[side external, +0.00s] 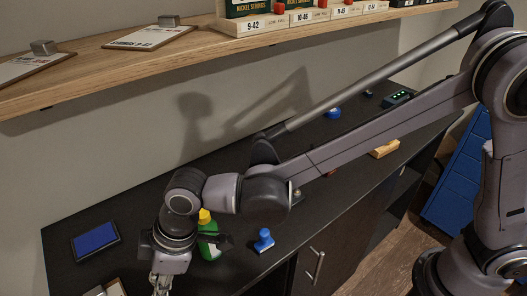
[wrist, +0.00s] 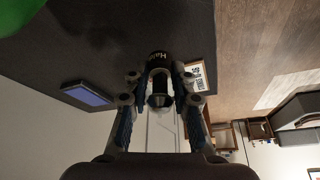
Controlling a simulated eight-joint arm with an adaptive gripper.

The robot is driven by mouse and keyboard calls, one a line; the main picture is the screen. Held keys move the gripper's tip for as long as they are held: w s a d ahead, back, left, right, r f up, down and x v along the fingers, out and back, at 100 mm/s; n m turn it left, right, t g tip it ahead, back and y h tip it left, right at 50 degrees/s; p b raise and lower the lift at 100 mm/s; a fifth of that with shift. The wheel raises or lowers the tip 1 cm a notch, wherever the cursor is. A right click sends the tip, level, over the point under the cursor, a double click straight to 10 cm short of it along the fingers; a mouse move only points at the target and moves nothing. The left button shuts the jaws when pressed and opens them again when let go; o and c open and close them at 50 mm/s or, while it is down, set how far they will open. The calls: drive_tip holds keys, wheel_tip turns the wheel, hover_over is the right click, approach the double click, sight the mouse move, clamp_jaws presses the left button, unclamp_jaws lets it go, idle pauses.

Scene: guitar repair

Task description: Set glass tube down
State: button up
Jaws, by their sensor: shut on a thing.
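My gripper (wrist: 160,88) is shut on a small upright-looking cylinder, the glass tube (wrist: 160,78), in the middle of the wrist view. The tube has a pale middle between dark ends, with white lettering on one end. In the side view my gripper (side external: 162,284) points down at the bottom edge, by the counter's front left part. Its fingertips are cut off there, and I cannot make out the tube. Whether the tube touches the counter cannot be told.
The dark counter (side external: 150,212) carries a blue pad (side external: 96,241), a green bottle with a yellow cap (side external: 208,240) close beside my wrist, and a blue stamp (side external: 264,240). A printed card (wrist: 199,76) lies near the counter's edge. A wooden shelf (side external: 90,77) hangs above.

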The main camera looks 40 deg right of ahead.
drive_tip(key=shift+f, duration=1.85)
drive_tip(key=shift+f, duration=0.1)
drive_tip(key=o, duration=0.9)
drive_tip(key=shift+c, duration=0.2)
drive_tip(key=v, duration=1.2)
